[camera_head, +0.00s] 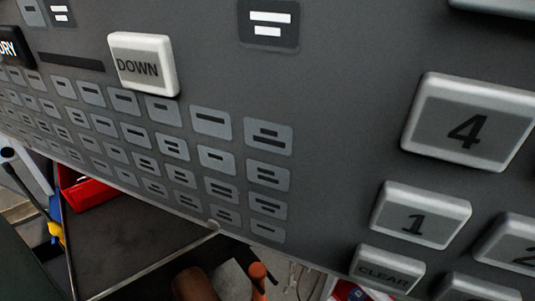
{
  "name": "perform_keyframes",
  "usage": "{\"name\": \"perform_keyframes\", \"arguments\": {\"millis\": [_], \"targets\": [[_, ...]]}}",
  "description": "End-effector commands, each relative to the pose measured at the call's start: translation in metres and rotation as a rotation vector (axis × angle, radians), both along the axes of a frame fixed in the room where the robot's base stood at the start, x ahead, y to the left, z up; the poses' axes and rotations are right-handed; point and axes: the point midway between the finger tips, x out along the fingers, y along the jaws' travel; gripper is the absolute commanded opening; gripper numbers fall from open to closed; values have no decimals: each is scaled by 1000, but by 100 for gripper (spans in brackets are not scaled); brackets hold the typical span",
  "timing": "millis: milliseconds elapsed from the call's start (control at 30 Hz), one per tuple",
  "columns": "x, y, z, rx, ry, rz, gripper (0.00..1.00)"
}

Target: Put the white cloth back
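I see no white cloth that I can make out for sure. A small grey-white patch (231,281) shows at the bottom edge below the panel, but I cannot tell what it is. My gripper is not in view. A large grey control panel (330,130) fills most of the picture very close to the camera and hides most of what lies behind it.
The panel carries raised keys, among them DOWN (143,64), 4 (468,121) and CLEAR (387,270). Below it show a dark flat surface (125,245), a red bin (90,191), a brown rounded object (195,285) and an orange handle (258,274).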

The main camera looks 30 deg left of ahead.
Motion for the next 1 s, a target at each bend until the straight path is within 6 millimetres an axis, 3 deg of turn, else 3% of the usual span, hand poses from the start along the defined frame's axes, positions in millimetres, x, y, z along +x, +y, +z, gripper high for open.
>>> {"name": "perform_keyframes", "arguments": {"millis": [333,367,633,1000], "targets": [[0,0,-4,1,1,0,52],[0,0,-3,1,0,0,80],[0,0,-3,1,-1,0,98],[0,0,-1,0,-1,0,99]]}}
